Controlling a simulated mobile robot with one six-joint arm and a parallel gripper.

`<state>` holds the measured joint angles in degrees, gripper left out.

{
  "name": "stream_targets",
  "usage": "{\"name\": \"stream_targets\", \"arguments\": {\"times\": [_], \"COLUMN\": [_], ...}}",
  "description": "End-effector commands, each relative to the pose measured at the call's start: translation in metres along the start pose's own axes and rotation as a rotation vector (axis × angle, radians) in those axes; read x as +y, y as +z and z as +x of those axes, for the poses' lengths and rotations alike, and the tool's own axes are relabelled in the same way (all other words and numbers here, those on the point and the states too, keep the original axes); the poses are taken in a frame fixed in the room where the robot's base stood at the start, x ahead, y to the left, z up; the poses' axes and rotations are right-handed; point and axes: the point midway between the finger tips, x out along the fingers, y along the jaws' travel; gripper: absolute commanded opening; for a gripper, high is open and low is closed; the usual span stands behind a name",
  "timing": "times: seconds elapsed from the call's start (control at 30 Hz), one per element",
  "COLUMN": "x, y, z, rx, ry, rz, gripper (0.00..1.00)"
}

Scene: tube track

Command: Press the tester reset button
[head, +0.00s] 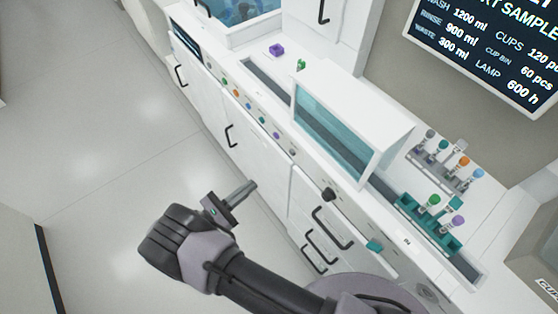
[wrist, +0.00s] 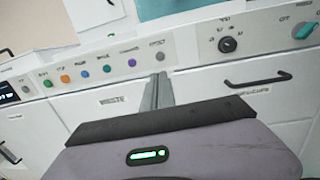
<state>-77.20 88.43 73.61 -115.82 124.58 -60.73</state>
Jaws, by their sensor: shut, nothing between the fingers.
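A row of small round buttons runs along the sloped front panel of the white tester. A grey button (wrist: 158,56) at the right end of the row sits under a label too small to read; it also shows in the head view (head: 292,152). Further left are a purple button (wrist: 131,62) and several more colours, ending in another grey one (wrist: 25,89). I cannot read which is reset. My gripper (head: 251,186) is shut and empty, in front of the cabinet doors. In the wrist view its fingertips (wrist: 160,78) appear just below the right-end grey button, apparently apart from it.
A black knob (wrist: 228,44) and a teal knob (wrist: 304,30) are right of the buttons. Black door handles (head: 231,135) stick out below. Tube racks (head: 432,222) stand on the counter at right. The floor at left is clear.

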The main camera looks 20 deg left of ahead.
Motion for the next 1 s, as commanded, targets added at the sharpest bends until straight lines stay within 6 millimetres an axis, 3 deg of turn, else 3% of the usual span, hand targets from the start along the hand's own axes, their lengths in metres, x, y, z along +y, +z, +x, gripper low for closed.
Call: {"name": "stream_targets", "arguments": {"times": [0.6,0.8,1.0], "x": [-0.001,-0.001,-0.001], "y": [-0.002,-0.001,0.0], "z": [0.119,0.136,0.138], "rx": [0.001,0.001,0.001], "ry": [-0.003,-0.002,-0.001], "rz": [0.0,0.0,0.0], "gripper": [0.0,0.0,0.0]}}
